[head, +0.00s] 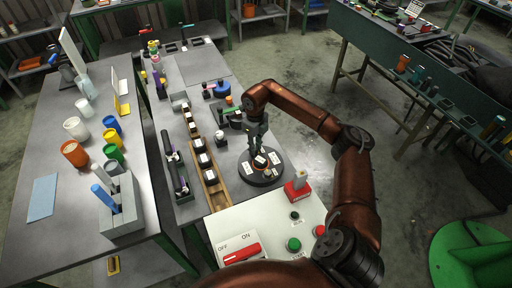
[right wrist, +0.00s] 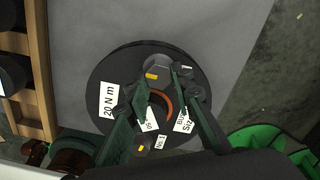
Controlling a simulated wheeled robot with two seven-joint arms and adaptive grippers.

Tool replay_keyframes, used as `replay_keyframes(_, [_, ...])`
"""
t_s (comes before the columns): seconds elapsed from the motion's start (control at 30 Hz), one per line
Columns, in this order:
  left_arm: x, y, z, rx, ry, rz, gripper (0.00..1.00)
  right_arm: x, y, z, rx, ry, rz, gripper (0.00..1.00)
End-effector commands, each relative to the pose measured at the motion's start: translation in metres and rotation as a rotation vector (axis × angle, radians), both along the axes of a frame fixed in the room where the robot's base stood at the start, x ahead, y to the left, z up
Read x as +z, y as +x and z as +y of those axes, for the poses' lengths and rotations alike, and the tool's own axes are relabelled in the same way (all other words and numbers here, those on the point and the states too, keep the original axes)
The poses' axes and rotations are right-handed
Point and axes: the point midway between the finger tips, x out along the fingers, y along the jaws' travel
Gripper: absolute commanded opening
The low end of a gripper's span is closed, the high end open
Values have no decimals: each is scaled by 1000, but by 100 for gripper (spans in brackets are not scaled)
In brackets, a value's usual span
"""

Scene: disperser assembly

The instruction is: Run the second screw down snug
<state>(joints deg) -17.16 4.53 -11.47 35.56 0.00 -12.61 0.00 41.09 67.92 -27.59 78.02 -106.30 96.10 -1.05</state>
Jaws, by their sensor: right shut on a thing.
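A dark round disperser part (head: 262,178) stands on the grey table with white labels on top. In the right wrist view its wide disc (right wrist: 97,75) fills the middle, with an orange ring (right wrist: 167,101) at its centre. My right gripper (head: 257,148) reaches down over it. Its two green fingers (right wrist: 153,82) are on either side of a grey hex-headed screw (right wrist: 157,67) with a yellow mark, shut on it; the contact is partly hidden. Another grey head (right wrist: 142,149) with a yellow mark shows at the near side, partly covered by a finger. My left gripper is not in view.
A wooden rack (head: 213,187) with dark blocks stands left of the disc. A white control panel (head: 262,225) with a red switch (head: 241,253) and green button (head: 293,244) lies in front. A red block (head: 297,191) is close on the right.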

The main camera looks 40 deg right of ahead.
Motion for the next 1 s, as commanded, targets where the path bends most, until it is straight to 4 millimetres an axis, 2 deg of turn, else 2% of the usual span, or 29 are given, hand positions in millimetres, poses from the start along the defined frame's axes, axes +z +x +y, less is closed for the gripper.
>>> replay_keyframes(0.37, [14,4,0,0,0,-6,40,2,-1,2,-199,4,2,0])
replay_keyframes(1.0, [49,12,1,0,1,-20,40,3,0,6,-802,3,3,0])
